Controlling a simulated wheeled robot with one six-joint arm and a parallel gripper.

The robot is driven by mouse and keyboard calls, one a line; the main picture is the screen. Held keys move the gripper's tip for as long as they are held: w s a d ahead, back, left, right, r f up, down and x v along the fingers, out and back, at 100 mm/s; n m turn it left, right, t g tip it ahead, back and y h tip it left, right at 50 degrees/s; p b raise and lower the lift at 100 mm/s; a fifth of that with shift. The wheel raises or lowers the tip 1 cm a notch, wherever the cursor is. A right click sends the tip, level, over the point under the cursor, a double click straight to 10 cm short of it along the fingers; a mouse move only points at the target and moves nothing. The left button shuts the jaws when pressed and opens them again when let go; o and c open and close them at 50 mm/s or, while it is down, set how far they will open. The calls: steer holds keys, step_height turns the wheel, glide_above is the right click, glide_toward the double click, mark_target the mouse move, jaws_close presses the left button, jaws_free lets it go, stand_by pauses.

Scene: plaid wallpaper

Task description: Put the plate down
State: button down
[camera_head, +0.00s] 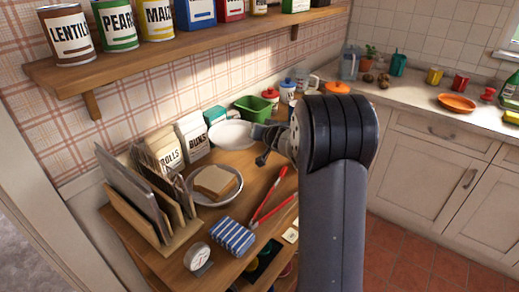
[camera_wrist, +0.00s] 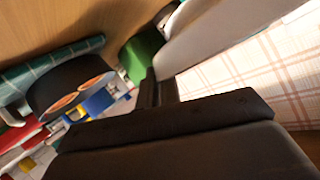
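A white plate (camera_head: 230,136) is at the back of the wooden counter, in front of the green tub. My gripper (camera_head: 262,132) is at its right edge. In the wrist view the pale plate (camera_wrist: 215,35) fills the top, with its rim between the dark fingers of my gripper (camera_wrist: 158,88), which look shut on it. I cannot tell whether the plate's underside touches the counter. A second plate (camera_head: 234,196) with sliced bread (camera_head: 214,182) on it lies nearer, on the counter.
A rolls box (camera_head: 165,152), a buns box (camera_head: 192,138) and the green tub (camera_head: 253,108) stand near the plate. A wooden rack (camera_head: 150,215), red tongs (camera_head: 270,200), a blue striped cloth (camera_head: 233,237) and a dial (camera_head: 197,257) are nearer. A shelf of tins (camera_head: 190,43) hangs above.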

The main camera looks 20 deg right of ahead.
steer(key=shift+f, duration=2.75)
steer(key=shift+f+b, duration=0.1)
steer(key=shift+b, duration=0.3)
steer(key=c, duration=1.6)
jaws_free()
steer(key=shift+s, duration=0.1)
